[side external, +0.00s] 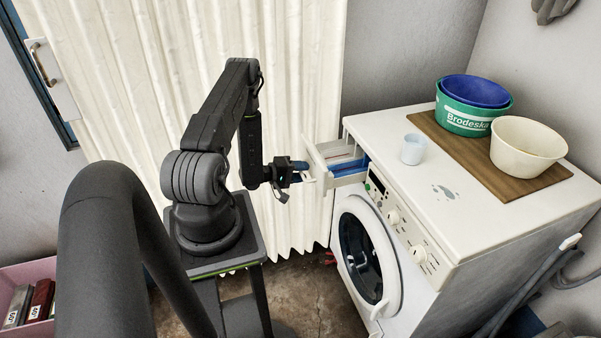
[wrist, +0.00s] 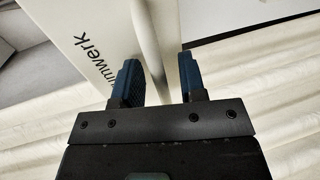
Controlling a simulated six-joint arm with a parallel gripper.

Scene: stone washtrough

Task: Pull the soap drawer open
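The soap drawer (side external: 318,162) stands pulled out from the upper left of the white washing machine (side external: 462,190), with its inner compartments showing. In the wrist view, its white front (wrist: 105,25) carries dark lettering ending in "mwerk". A pale handle bar (wrist: 148,40) runs along that front. My gripper (side external: 303,172) is at the drawer's front, on the handle side. In the wrist view my gripper (wrist: 161,78) has its two blue fingers apart, with the bar between them and a gap seeming to show beside it. The fingers look open, not clamped on the bar.
A small light cup (side external: 413,149) stands on the machine top near the drawer. A wooden board (side external: 450,148) carries a green tub (side external: 466,122) with a blue one, and a cream tub (side external: 527,146). A white curtain (side external: 300,70) hangs behind my arm. The round door (side external: 353,215) is below.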

